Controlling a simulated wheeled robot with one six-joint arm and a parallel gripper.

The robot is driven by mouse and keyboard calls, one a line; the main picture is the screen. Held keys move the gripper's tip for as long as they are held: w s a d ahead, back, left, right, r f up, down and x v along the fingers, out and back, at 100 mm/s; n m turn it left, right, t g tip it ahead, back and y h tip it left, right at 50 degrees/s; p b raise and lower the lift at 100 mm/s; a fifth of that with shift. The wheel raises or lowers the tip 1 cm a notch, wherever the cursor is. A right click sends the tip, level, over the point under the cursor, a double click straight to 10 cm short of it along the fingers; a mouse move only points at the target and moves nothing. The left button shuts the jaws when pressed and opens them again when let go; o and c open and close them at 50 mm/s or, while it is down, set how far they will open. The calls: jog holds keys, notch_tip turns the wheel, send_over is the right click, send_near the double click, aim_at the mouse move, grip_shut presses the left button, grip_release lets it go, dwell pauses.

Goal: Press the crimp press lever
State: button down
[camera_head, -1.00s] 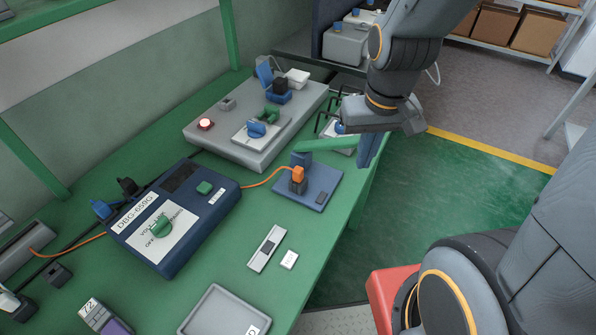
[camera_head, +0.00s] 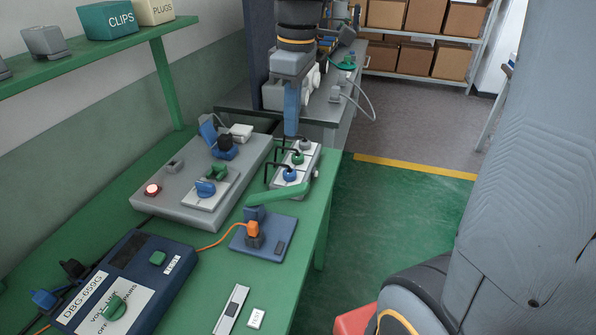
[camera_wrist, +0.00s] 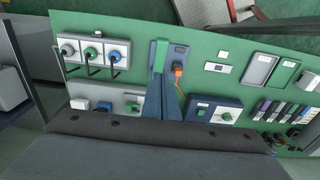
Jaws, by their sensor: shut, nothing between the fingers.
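The crimp press has a dark blue base (camera_head: 264,246) near the right table edge; in the wrist view it shows at the middle top (camera_wrist: 180,50). An orange connector (camera_head: 253,229) on a cable sits in the press. My gripper (camera_head: 291,134) points down with its blue fingers together and empty. In the head view it appears above and beyond the lever, apart from it. In the wrist view the fingertips (camera_wrist: 163,82) appear just below the lever (camera_wrist: 160,55).
A box with several knobs and black hooks (camera_head: 297,165) stands behind the lever, under my gripper in the head view. A grey unit with a lit red button (camera_head: 152,189) lies left. A navy tester box (camera_head: 128,285) is nearer. Green floor lies right of the table.

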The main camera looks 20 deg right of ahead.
dwell(0.3)
jog(key=p, duration=0.2)
send_over(297, 187)
jog(key=a, duration=0.1)
jog(key=f, duration=0.9)
jog(key=shift+w+a, duration=0.2)
jog(key=shift+w, duration=0.2)
jog(key=f, duration=0.1)
jog(key=f+p, duration=0.1)
jog(key=d+f, duration=0.1)
jog(key=shift+s+d+f+p, duration=0.1)
jog(key=shift+s+f+p, duration=0.05)
jog(key=shift+s+p, duration=0.2)
jog(key=shift+s+d+f, duration=0.15)
jog(key=shift+d+f, duration=0.05)
jog(key=shift+f, duration=0.4)
